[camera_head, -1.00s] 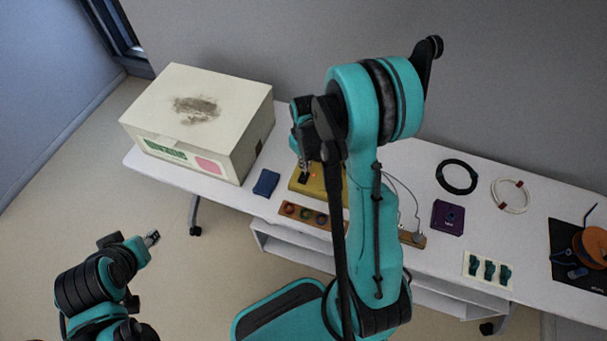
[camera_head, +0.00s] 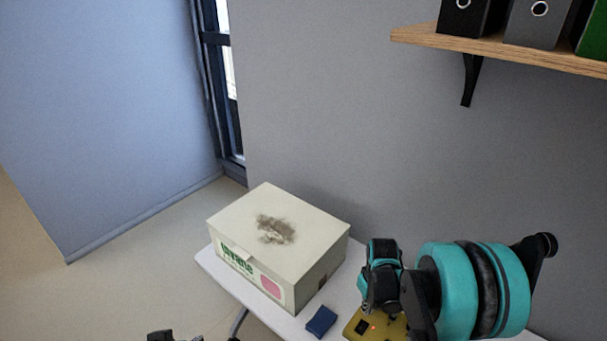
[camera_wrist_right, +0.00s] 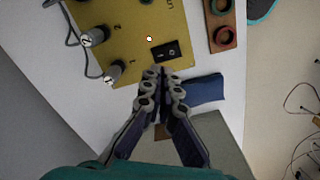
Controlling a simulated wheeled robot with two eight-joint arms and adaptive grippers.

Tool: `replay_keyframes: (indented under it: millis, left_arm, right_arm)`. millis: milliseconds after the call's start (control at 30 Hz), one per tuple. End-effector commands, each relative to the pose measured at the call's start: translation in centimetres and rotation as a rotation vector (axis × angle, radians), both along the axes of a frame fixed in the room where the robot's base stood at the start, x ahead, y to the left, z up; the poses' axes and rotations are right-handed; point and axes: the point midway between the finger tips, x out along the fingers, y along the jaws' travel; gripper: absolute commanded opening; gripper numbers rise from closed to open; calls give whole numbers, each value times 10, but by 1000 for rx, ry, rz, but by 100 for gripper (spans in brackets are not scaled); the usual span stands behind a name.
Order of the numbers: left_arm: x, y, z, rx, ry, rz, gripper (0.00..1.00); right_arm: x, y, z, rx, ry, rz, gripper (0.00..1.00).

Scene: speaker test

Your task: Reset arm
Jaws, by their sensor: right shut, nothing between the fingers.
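My right gripper (camera_wrist_right: 163,74) is shut and empty in the right wrist view, its fingertips close together over the yellow box's edge by the black rocker switch (camera_wrist_right: 166,51). The yellow box (camera_wrist_right: 118,28) has grey knobs (camera_wrist_right: 93,37) and a lit indicator (camera_wrist_right: 149,39). In the head view the yellow box (camera_head: 392,328) shows a red light, partly behind my right arm (camera_head: 455,290); the right fingertips are hard to make out there. Only a dark sliver of my left arm (camera_head: 160,336) shows at the bottom edge, so the left jaws cannot be read.
A large cream box (camera_head: 285,240) with a dark smudge stands on the white table (camera_head: 237,285). A blue block (camera_head: 321,321) lies near it and also in the wrist view (camera_wrist_right: 205,92). A wooden shelf (camera_head: 500,48) with binders is on the wall. Coloured rings (camera_wrist_right: 222,37) sit nearby.

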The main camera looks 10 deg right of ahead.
Motion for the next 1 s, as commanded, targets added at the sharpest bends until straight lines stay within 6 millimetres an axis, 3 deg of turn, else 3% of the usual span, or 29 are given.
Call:
replay_keyframes:
  millis: [167, 367, 600, 800, 1000]
  left_arm:
    - [0, 0, -2, 0, 0, 0, 40]
    - [0, 0, -8, 0, 0, 0, 40]
    - [0, 0, -15, 0, 0, 0, 40]
    - [0, 0, -21, 0, 0, 0, 40]
    - [0, 0, -24, 0, 0, 0, 40]
  right_arm:
    - [-2, 8, 18, -8, -35, -10, 0]
    - [-17, 33, 73, -25, -162, -44, 0]
    - [-49, 66, 125, -19, -341, -95, 0]
    - [-82, 89, 149, 10, -486, -136, 0]
    - [-104, 102, 156, 43, -586, -166, 0]
